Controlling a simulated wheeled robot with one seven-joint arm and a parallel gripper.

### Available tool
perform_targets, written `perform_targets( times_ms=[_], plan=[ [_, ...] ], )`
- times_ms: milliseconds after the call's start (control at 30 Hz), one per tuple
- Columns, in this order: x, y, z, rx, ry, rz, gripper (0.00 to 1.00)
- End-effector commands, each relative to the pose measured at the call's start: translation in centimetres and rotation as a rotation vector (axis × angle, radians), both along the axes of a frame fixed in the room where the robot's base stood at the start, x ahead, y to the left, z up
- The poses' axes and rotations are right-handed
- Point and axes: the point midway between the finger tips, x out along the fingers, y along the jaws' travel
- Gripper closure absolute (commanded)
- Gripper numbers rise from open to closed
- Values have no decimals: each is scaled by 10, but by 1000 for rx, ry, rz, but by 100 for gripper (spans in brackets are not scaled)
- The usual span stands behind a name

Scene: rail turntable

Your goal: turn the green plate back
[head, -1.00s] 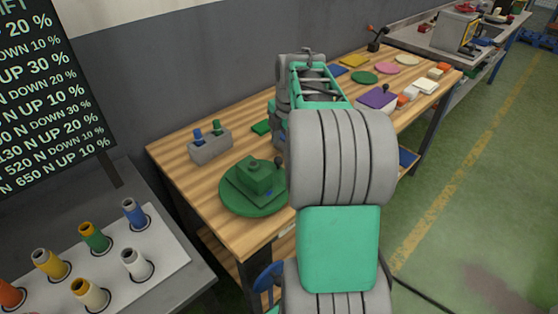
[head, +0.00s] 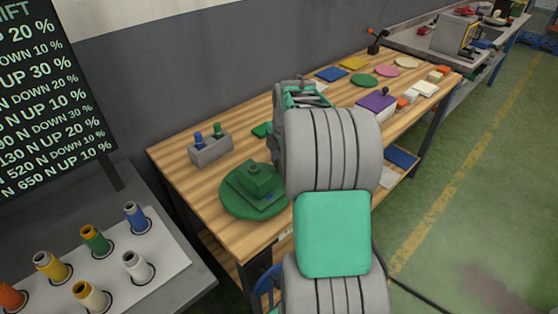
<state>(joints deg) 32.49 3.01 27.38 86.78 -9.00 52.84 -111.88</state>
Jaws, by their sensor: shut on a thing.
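The green plate (head: 235,207) is a round green disc near the left front corner of the wooden table. On it sit a smaller, squarish green layer (head: 237,184) and a green block (head: 258,175). A small blue mark (head: 268,197) shows on its right side. My grey and green arm reaches over the table just right of the plate and covers its right edge. My gripper is hidden behind my arm, so I cannot see its fingers or what they touch.
A grey holder (head: 211,150) with a blue and a green peg stands behind the plate. A purple block (head: 376,103) and several coloured discs and tiles lie farther right. A grey stand (head: 180,262) with coloured tubes is at the left front. The wooden table (head: 190,182) is bare left of the plate.

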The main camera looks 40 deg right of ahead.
Motion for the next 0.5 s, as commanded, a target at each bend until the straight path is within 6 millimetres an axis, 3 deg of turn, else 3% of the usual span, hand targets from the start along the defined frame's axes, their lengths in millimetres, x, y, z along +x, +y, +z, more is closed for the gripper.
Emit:
perform_targets(
  times_ms=[233, 500],
  plan=[
    [0, 0, 0, 0, 0, 0, 100],
    [0, 0, 0, 0, 0, 0, 100]
  ],
)
